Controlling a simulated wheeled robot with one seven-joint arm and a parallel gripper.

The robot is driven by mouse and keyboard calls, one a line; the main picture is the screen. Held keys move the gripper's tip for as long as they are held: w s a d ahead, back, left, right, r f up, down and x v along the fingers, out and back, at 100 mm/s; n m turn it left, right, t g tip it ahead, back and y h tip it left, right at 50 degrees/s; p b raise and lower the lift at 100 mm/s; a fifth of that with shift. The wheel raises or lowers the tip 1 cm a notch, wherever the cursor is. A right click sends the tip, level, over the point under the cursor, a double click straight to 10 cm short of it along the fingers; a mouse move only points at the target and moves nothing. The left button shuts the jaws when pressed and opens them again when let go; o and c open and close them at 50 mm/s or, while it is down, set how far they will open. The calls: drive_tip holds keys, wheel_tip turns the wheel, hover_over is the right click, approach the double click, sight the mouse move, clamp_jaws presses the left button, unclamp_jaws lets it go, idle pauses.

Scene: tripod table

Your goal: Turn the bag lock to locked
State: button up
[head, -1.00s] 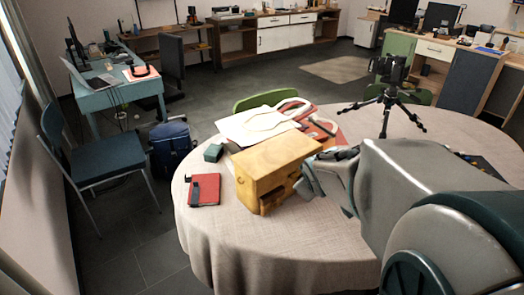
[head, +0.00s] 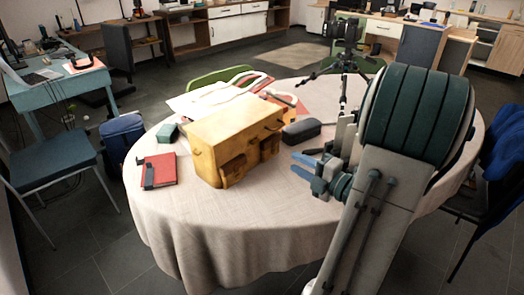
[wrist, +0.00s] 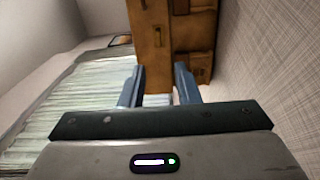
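The yellow-brown leather bag (head: 228,132) stands upright on the round table, with pockets on its front side. In the wrist view the bag (wrist: 153,60) fills the upper middle, beyond my fingers. A small dark fitting shows on its face there; I cannot tell whether it is the lock or which way it is turned. My gripper (head: 301,165) is open, with two blue fingers pointing left at the bag's right side. In the head view a gap lies between the fingertips and the bag. In the wrist view my gripper (wrist: 158,86) shows nothing held between its fingers.
On the table (head: 185,240), a dark case (head: 301,132) lies just behind my gripper. A tripod (head: 344,75) stands at the back right. A red notebook (head: 160,171) and small green box (head: 167,133) lie left of the bag; papers (head: 205,99) lie behind. The front of the table is clear.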

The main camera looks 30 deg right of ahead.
sight(257, 142)
drive_tip(key=x, duration=1.3)
drive_tip(key=shift+w+a+r, duration=0.1)
drive_tip(key=shift+w+a, duration=0.1)
drive_tip(key=shift+w, duration=0.1)
drive_tip(key=shift+c, duration=0.3)
clamp_jaws()
